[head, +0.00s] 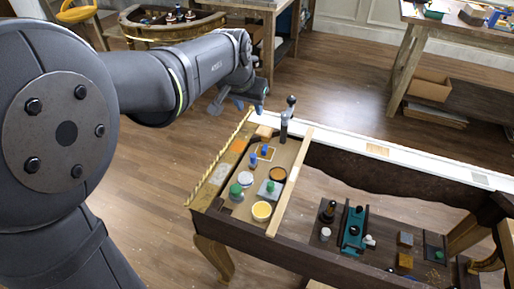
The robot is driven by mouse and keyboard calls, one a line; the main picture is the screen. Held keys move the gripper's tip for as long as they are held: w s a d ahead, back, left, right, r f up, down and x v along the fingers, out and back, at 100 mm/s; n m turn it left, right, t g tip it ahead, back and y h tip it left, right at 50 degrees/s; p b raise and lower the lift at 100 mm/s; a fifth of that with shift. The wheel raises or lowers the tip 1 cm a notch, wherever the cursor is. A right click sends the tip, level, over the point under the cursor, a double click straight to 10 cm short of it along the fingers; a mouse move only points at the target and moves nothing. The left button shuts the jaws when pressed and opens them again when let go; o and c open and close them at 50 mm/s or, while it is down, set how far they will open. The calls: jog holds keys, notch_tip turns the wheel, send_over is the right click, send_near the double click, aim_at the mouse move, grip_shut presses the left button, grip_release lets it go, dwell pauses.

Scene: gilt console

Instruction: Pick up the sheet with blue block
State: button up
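A small sheet (272,156) with a small blue block (265,149) on it lies in the left part of the console, toward its back. Another blue piece (253,160) stands just left of it. My gripper (250,106) is above and behind the console's left end, apart from the sheet. Its fingers are small and partly hidden by my arm, so I cannot tell whether they are open. I see nothing held in it.
Near the sheet are an upright dark-handled tool (287,118), a green-topped item (236,190), a white round item (245,178) and a yellow-topped jar (261,211). A pale wooden strip (290,184) borders this section on the right. A teal tool (353,230) sits farther right.

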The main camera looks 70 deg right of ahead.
send_over(265, 147)
jog(key=a, duration=0.2)
jog(key=shift+n, duration=0.3)
jog(key=f, duration=2.1)
jog(key=shift+w+a+f, duration=0.1)
jog(key=shift+w+a, duration=0.1)
jog(key=shift+w, duration=0.1)
jog(key=x, duration=0.4)
jog(key=shift+s+a+f, duration=0.2)
jog(key=shift+s+f, duration=0.15)
jog(key=shift+d+f, duration=0.2)
jog(key=shift+f, duration=0.25)
grip_shut()
